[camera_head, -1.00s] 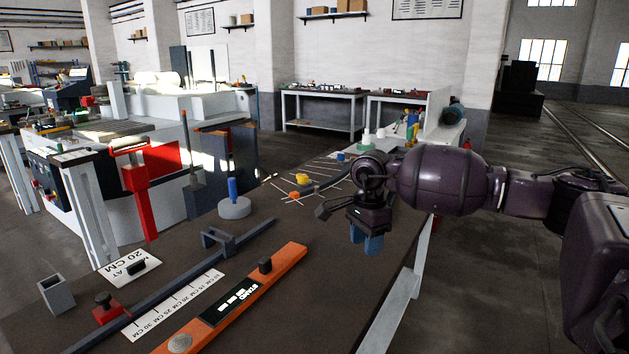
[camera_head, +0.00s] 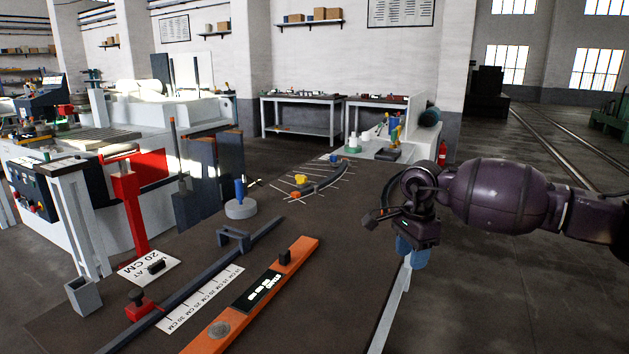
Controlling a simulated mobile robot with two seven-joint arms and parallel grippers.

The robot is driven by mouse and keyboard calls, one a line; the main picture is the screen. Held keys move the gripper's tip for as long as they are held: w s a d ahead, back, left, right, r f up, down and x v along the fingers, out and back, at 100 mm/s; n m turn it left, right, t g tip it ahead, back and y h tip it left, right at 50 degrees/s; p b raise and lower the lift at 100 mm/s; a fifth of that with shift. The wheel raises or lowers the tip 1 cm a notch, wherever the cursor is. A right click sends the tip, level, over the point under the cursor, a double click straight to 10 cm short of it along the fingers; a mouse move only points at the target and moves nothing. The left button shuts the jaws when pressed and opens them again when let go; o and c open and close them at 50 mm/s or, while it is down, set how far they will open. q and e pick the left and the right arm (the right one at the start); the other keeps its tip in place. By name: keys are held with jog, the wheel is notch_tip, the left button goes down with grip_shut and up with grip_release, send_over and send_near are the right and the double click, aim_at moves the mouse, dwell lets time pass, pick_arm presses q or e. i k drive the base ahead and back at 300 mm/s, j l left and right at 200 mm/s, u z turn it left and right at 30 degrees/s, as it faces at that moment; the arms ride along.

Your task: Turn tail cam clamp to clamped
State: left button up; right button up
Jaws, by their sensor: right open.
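I cannot tell for sure which part is the tail cam clamp. A dark curved bar (camera_head: 326,183) lies on white lines at the far end of the brown table (camera_head: 330,238). A yellow piece (camera_head: 301,180) and a small orange piece (camera_head: 295,195) sit beside it, and a blue piece (camera_head: 335,158) stands near its far end. My right gripper (camera_head: 412,254), with blue fingertips, is open and empty at the table's right edge, nearer to me than the curved bar and apart from it. My left gripper is not in view.
A grey disc with a blue post (camera_head: 240,208) stands mid-left. The table's right half is clear.

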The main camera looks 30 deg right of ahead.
aim_at(301, 182)
jog(key=j+z, duration=0.5)
jog(key=j, duration=0.3)
jog(key=k+j+z, duration=0.1)
jog(key=j+z, duration=0.4)
jog(key=j, duration=0.3)
jog(key=j+z, duration=0.45)
jog(key=j, duration=0.4)
jog(key=i+j+z, duration=0.1)
jog(key=j+z, duration=0.2)
jog(key=j, duration=0.55)
jog(key=j+z, duration=0.1)
jog(key=j, duration=0.75)
jog(key=j+z, duration=0.15)
jog(key=j, duration=0.7)
jog(key=k+j+z, duration=0.1)
jog(key=j, duration=0.75)
jog(key=j+z, duration=0.25)
jog(key=j, duration=0.15)
jog(key=k+j+z, duration=0.1)
jog(key=j+z, duration=0.15)
jog(key=j, duration=0.15)
